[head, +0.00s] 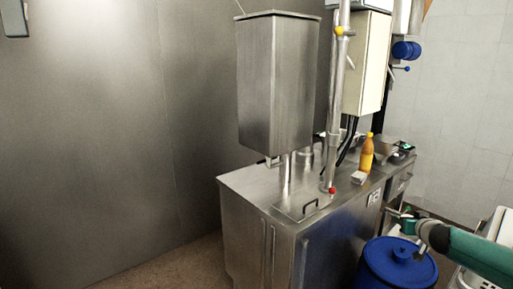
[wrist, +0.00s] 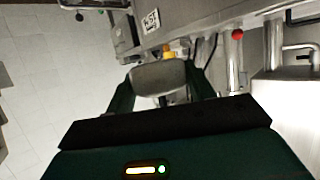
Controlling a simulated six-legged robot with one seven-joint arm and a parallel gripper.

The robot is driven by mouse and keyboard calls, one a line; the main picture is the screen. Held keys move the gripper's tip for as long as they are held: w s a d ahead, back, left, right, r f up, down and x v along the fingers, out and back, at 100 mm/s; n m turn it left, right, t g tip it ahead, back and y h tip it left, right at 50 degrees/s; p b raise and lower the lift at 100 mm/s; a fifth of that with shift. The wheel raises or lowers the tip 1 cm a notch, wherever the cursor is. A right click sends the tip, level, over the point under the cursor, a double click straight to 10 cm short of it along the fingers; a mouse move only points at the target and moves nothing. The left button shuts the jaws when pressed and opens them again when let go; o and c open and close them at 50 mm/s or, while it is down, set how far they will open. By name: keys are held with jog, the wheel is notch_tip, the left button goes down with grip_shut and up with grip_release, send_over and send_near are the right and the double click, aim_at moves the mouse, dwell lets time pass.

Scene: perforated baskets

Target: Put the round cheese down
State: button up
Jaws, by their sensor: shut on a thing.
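The round cheese (wrist: 158,76) shows in the wrist view as a dull grey-beige, rounded piece between the two dark fingers. My gripper (wrist: 162,92) is shut on it, with one finger on each side. In the head view my teal arm comes in from the lower right, and its end is above and near the blue barrel, in front of the steel counter (head: 250,190).
A blue lidded barrel (head: 400,262) stands before the counter, below my arm. An orange bottle (head: 366,154) and a small pale block (head: 358,178) are on the counter. Pale perforated baskets (head: 490,235) stand at the right edge. A steel tank (head: 277,85) rises over the counter.

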jog(key=a+f+m+h, duration=0.1)
jog(key=a+f, duration=0.8)
jog(key=f, duration=0.1)
jog(key=s+a+f+n+y, duration=0.15)
jog(key=a+f, duration=0.25)
jog(key=a, duration=0.4)
jog(key=s+a+f+m+h, duration=0.15)
jog(key=a+f, duration=0.25)
jog(key=a, duration=0.5)
jog(key=s+a+f+n+y, duration=0.1)
jog(key=s+a+n+y, duration=0.2)
jog(key=s+a, duration=0.45)
jog(key=s+a+f, duration=0.2)
jog(key=s+f, duration=0.1)
jog(key=f, duration=0.3)
